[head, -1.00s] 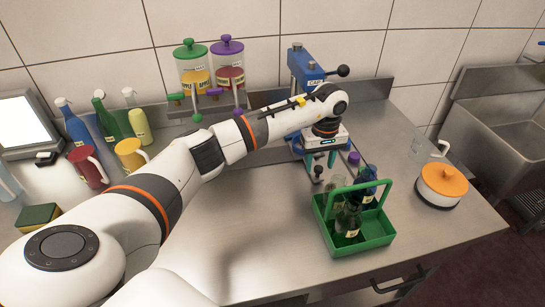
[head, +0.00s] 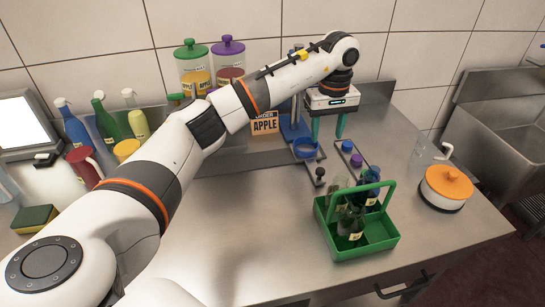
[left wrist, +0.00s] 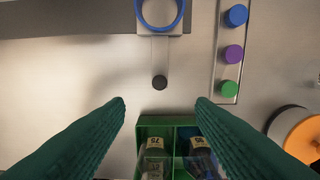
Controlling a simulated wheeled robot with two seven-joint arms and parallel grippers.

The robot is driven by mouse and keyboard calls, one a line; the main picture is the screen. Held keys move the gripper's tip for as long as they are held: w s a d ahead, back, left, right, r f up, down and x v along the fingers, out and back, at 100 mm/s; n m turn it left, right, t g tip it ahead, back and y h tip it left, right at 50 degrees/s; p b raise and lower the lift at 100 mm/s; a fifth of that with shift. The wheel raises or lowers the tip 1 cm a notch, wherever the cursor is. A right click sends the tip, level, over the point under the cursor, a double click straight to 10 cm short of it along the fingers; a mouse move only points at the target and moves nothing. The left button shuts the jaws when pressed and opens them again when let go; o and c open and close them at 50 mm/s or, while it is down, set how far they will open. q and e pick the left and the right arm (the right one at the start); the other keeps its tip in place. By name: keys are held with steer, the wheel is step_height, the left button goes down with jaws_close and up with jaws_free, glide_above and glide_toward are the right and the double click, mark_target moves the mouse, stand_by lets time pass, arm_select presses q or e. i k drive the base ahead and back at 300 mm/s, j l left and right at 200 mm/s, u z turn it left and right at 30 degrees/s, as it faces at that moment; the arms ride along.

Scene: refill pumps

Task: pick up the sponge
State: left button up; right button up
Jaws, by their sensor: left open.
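The sponge (head: 35,219), yellow with a dark green top, lies on the counter at the far left in the head view, beside my arm's shoulder. The sponge is not in the left wrist view. My right gripper is in no view.
A green carrier (head: 362,240) with several bottles stands at the front right. An orange-lidded pot (head: 447,187) is right of it. Coloured caps (left wrist: 233,54) lie on a strip near the press. The middle counter is clear.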

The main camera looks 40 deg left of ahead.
mark_target(28, 219)
steer(key=k+l, duration=0.15)
steer(key=k, duration=0.8)
